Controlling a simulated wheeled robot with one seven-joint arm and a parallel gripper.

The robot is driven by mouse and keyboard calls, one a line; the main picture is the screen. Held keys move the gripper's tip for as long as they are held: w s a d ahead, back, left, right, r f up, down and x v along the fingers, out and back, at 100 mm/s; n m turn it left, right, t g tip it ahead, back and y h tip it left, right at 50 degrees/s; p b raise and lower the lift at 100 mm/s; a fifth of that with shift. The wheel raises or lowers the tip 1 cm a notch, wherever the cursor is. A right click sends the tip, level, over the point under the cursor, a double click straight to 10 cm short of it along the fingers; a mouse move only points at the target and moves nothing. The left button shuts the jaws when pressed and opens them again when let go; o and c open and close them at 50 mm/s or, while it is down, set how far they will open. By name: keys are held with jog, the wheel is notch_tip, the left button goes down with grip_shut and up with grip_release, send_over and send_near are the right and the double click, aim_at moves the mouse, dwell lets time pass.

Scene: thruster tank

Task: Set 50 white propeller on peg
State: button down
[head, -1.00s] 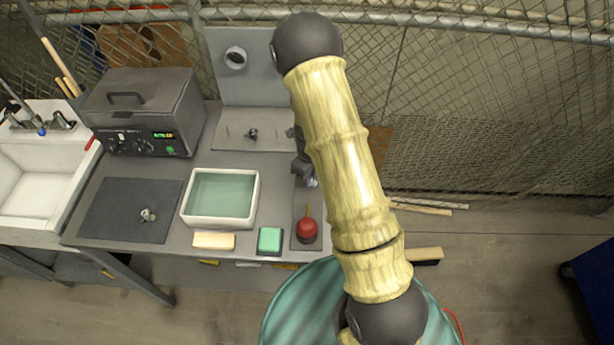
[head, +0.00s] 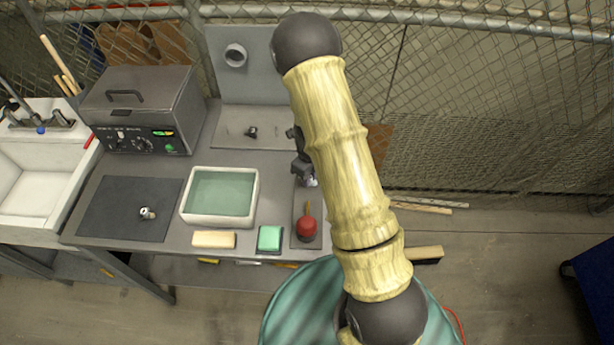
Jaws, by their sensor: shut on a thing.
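My gripper (head: 308,181) is at the right end of the grey bench, over the upper part of a narrow dark mat (head: 298,238). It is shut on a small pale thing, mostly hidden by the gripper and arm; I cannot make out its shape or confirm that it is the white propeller. A small white and dark piece (head: 148,213) lies on the large dark mat (head: 105,208) at the left. A short dark fitting (head: 251,132) stands on the grey plate at the back. I cannot tell which piece is the peg.
A white-rimmed basin of greenish liquid (head: 221,221) stands mid-bench. A beige block (head: 213,239), a green sponge (head: 270,238) and a red bulb with a yellow stem (head: 306,227) lie along the front edge. A grey machine (head: 142,110) and an upright panel (head: 260,75) stand behind.

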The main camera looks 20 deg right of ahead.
jog(key=shift+f, duration=0.4)
dwell(0.3)
jog(key=c, duration=1.2)
grip_release()
jog(key=shift+c, duration=0.2)
jog(key=shift+r, duration=0.1)
jog(key=shift+r+p, duration=3.55)
jog(key=shift+r, duration=0.4)
